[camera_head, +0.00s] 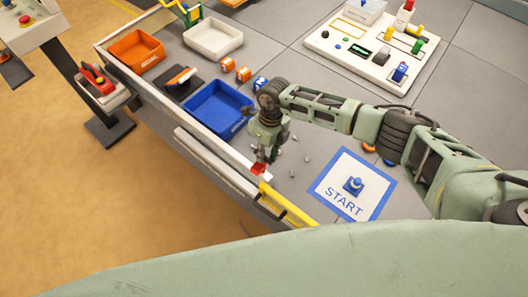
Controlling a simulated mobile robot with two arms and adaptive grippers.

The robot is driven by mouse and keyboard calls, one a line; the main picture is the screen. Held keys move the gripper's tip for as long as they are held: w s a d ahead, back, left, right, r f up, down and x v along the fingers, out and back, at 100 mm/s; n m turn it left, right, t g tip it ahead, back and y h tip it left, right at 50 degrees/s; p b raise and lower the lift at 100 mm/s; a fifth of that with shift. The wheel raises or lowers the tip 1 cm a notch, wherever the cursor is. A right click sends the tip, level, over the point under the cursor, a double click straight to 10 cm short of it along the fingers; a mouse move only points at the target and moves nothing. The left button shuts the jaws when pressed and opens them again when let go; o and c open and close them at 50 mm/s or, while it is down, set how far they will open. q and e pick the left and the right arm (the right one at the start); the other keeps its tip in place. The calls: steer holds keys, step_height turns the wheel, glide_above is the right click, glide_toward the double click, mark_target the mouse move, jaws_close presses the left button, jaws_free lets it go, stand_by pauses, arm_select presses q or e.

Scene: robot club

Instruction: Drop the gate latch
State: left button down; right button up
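My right gripper (266,152) reaches in from the right and points down at the table's front edge. Its fingertips are at a small red piece (258,169), which looks like the gate latch. The piece sits on the front rail, by the upper end of a yellow bar (290,207). I cannot tell whether the fingers touch the red piece or are closed on it; they are small and partly hidden. My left gripper is not in view.
A blue tray (218,111), an orange tray (137,53) and a white tray (213,39) stand left of the arm. Small loose parts lie near the gripper. A START mat (333,202) holds a blue piece. A white panel (345,57) with coloured parts stands at the back.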

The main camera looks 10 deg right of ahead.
jaws_close()
steer(key=shift+a, duration=0.1)
